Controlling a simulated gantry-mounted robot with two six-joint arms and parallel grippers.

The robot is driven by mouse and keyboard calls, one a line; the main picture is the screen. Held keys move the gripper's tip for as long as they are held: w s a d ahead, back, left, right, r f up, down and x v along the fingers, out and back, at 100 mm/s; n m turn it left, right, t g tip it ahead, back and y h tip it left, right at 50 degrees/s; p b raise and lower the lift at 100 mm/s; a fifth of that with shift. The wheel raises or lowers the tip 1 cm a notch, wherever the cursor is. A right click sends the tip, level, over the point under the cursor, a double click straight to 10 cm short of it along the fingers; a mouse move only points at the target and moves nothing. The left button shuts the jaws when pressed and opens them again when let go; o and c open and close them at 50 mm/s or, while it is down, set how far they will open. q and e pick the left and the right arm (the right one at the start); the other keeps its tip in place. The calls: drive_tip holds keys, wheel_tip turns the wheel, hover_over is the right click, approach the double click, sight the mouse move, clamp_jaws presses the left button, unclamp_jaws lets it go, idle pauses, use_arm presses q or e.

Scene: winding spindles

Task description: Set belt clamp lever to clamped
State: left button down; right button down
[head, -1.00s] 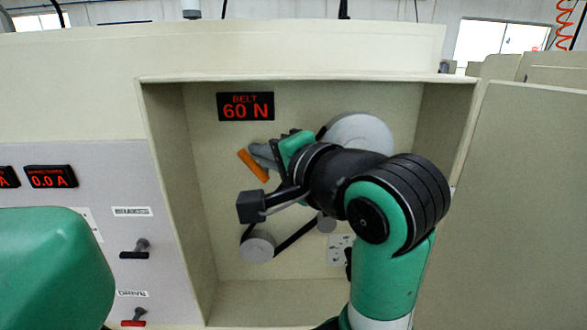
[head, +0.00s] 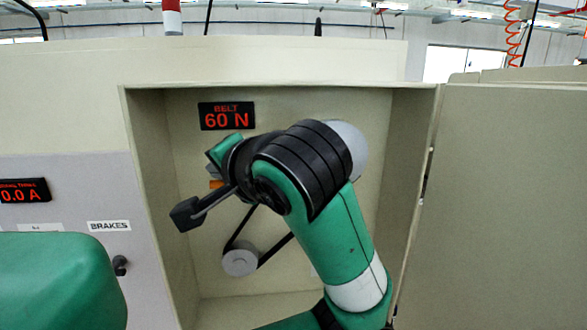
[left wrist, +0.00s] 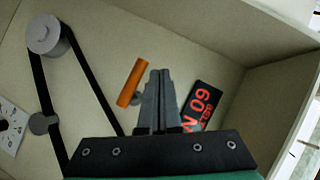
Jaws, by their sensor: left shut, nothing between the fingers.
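The belt clamp lever has an orange handle (left wrist: 130,83), which lies slanted on the cabinet's back wall in the left wrist view. In the head view only a small piece of the orange handle (head: 216,184) shows beside my gripper. My left gripper (left wrist: 160,75) is shut and empty, with its fingers just right of the handle in the wrist view. I cannot tell whether they touch it. In the head view my left gripper (head: 212,170) is mostly hidden by its own wrist. The black belt (left wrist: 90,80) runs beside the lever. My right gripper is not in view.
The red "BELT 60 N" display (head: 227,116) is on the back wall above the lever. A small pulley (head: 240,262) sits below, and a large pale wheel (head: 352,145) is partly behind my arm. The recess side walls and open door panel (head: 500,200) bound the space.

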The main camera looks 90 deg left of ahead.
use_arm(q)
drive_tip(key=shift+s+f, duration=0.2)
drive_tip(key=shift+f, duration=0.05)
idle(0.6)
drive_tip(key=d+r+p, duration=0.3)
drive_tip(key=d+r, duration=0.6)
drive_tip(key=shift+w+r, duration=0.2)
drive_tip(key=shift+r, duration=0.1)
